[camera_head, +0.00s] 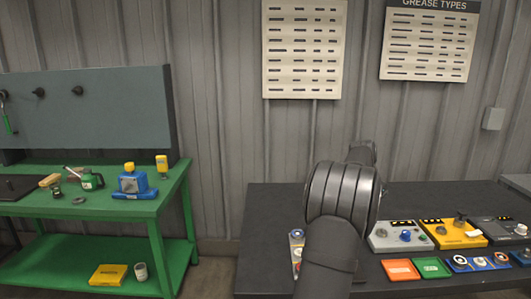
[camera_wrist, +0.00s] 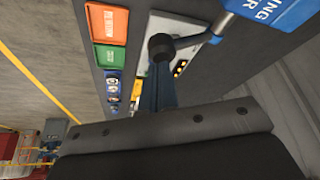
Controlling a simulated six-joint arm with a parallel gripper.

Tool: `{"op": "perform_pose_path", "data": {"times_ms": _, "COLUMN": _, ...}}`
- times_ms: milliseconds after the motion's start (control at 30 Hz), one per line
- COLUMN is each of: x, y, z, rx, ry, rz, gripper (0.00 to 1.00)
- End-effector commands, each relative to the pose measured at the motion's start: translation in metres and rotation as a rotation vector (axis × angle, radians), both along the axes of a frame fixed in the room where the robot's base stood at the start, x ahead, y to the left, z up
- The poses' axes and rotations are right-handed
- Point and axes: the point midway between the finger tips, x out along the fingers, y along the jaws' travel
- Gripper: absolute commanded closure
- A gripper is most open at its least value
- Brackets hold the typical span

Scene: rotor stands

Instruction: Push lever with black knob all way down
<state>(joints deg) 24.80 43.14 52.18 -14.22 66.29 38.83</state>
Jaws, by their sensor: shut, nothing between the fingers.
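In the wrist view, the black round knob (camera_wrist: 160,45) sits on the end of a metallic lever rod (camera_wrist: 205,40) that runs right toward a blue lettered panel (camera_wrist: 272,12). My gripper (camera_wrist: 157,72) is shut and empty, its narrow bluish fingers reaching up the picture to the near side of the knob. The fingertips overlap the knob's edge; I cannot tell whether they touch it. A pale panel (camera_wrist: 150,22) with yellow dots lies behind the knob. In the head view my own arm hides the gripper, and I cannot make out the lever.
On the dark table (camera_head: 268,225), an orange plate (camera_head: 400,270), a green plate (camera_head: 433,267), a grey box (camera_head: 397,237) and a yellow box (camera_head: 453,233) stand right of my arm. A green workbench (camera_head: 160,208) stands at left. The table's left part is clear.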

Motion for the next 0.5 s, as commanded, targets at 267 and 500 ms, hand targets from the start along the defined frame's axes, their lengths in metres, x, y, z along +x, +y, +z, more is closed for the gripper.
{"op": "perform_pose_path", "data": {"times_ms": 267, "x": 0.0, "y": 0.0, "z": 0.023, "rx": 0.001, "ry": -0.001, "rz": -0.001, "gripper": 1.0}}
{"op": "perform_pose_path", "data": {"times_ms": 500, "x": 0.0, "y": 0.0, "z": 0.041, "rx": 0.0, "ry": -0.001, "rz": 0.0, "gripper": 1.0}}
